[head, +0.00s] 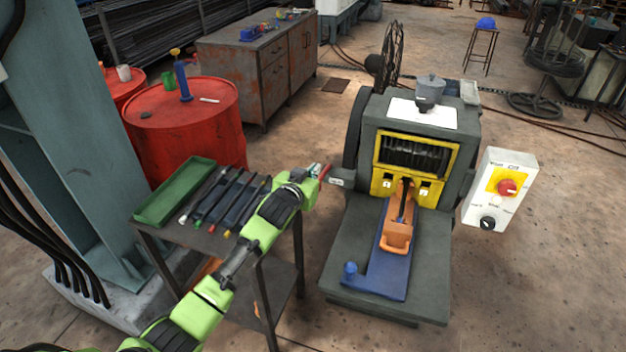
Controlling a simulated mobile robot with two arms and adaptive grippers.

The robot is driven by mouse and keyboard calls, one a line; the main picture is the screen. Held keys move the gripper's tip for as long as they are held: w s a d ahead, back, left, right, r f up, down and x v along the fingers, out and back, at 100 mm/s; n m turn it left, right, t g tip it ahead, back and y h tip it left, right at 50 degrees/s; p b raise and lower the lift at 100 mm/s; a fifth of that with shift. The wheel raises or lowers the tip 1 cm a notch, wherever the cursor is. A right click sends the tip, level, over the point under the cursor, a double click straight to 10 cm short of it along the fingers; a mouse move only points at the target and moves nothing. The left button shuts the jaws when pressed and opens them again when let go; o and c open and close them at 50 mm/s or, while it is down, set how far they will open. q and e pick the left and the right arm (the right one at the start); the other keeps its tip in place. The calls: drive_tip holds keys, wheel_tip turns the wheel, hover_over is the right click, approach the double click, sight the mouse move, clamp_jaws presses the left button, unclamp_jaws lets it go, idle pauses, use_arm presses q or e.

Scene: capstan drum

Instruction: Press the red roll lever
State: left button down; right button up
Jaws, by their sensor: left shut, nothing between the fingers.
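My left gripper (314,172) reaches in from the lower left and is shut and empty. My right gripper is not in view.
A control box (489,213) with a red knob stands right of the machine. A blue plate with an orange part (396,236) lies at its front. A tool table with a green tray (176,190) is under my left arm. Red drums (185,118) stand behind.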

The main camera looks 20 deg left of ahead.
use_arm(q)
drive_tip(key=shift+w+f+p, duration=0.1)
drive_tip(key=shift+f+p, duration=0.35)
drive_tip(key=shift+f, duration=1.65)
